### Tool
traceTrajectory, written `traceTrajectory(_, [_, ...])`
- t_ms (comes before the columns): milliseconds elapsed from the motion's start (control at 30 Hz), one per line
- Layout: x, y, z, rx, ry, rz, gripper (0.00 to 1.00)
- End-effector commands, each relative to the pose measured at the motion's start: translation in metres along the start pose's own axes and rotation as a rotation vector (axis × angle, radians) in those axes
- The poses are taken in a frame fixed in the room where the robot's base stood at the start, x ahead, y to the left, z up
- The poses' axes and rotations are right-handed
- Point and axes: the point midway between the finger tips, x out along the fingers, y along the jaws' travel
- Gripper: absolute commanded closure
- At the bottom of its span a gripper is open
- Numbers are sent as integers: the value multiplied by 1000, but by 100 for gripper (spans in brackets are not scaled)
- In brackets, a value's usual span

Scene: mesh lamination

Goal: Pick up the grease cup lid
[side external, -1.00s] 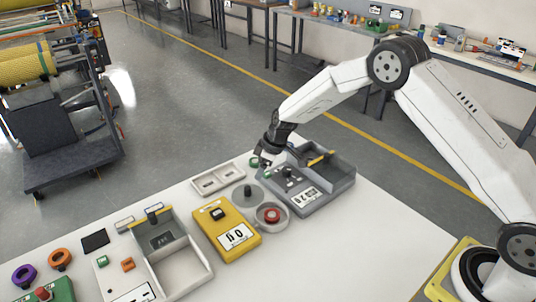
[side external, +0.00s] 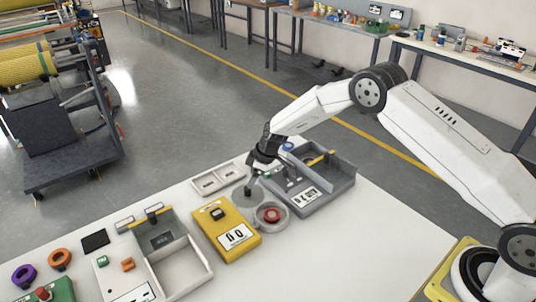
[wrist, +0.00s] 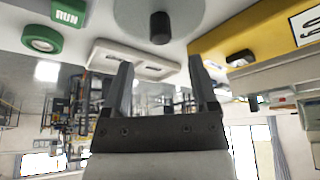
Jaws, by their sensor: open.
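The grease cup lid is a grey disc with a black knob (side external: 248,201), lying flat on the white table beside the round cup with red contents (side external: 271,215). In the wrist view the lid (wrist: 185,25) is at the top centre, its black knob pointing toward my gripper. My gripper (side external: 252,177) is just above the lid, close to the knob, and partly hides it in the side view. In the wrist view my gripper (wrist: 161,64) has its two fingers spread apart with nothing between them; the knob lines up with the gap, beyond the tips.
A pale two-slot tray (side external: 217,180) lies behind the lid. A grey-white open tray (side external: 178,263) is farther left. The front table area is clear.

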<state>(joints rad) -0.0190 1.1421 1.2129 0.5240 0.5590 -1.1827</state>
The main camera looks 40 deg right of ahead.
Motion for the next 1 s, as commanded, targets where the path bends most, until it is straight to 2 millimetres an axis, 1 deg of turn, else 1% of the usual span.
traceTrajectory(167, [2, 0, 0, 0, 0, 0, 25])
traceTrajectory(267, [6, 0, 1, 0, 0, -1, 25])
traceTrajectory(700, [45, -2, 3, -1, -1, -1, 25])
traceTrajectory(833, [51, -2, 3, 0, 0, -1, 25])
traceTrajectory(1000, [52, -1, 3, 0, 0, 0, 25])
